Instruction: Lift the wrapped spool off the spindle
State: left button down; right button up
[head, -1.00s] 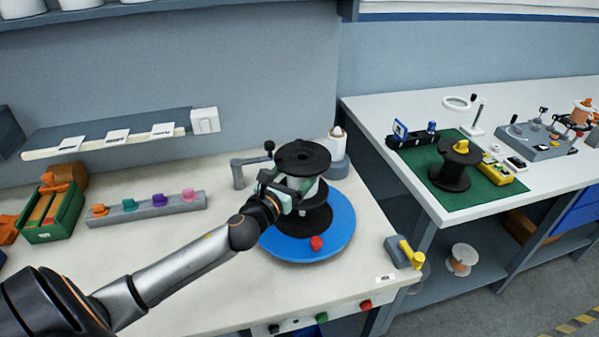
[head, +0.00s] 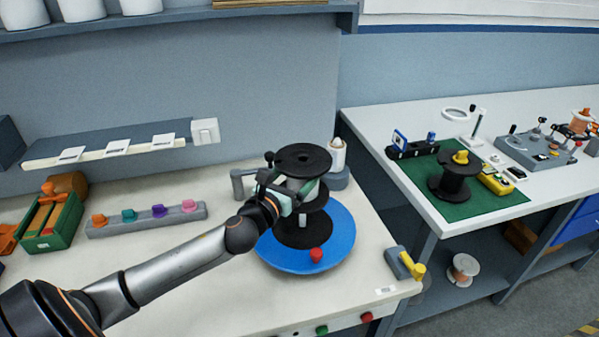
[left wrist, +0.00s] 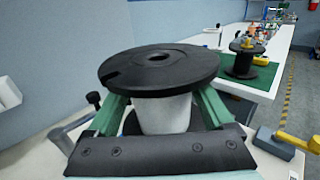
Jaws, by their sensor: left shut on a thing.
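The wrapped spool has a black top flange (head: 303,159) and a pale wrapped core. In the left wrist view its flange (left wrist: 160,66) fills the upper middle, with the white core (left wrist: 165,116) below it. My left gripper (head: 288,191) is shut on the core, a green-padded finger on each side under the top flange. The spool hangs level above a black disc (head: 290,232) on the blue round plate (head: 338,240). A short pale length of the spindle (head: 303,219) shows between the spool's lower flange and that disc. My right gripper is not in view.
A red knob (head: 316,255) sits on the blue plate's front. A grey crank post (head: 238,184) and a grey-white holder (head: 338,165) stand close behind. A yellow-handled block (head: 405,263) is at the bench's right corner.

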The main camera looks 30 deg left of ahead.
aim_at(300, 159)
pick_arm(q)
jog(key=shift+r, duration=1.6)
jog(key=shift+r, duration=2.05)
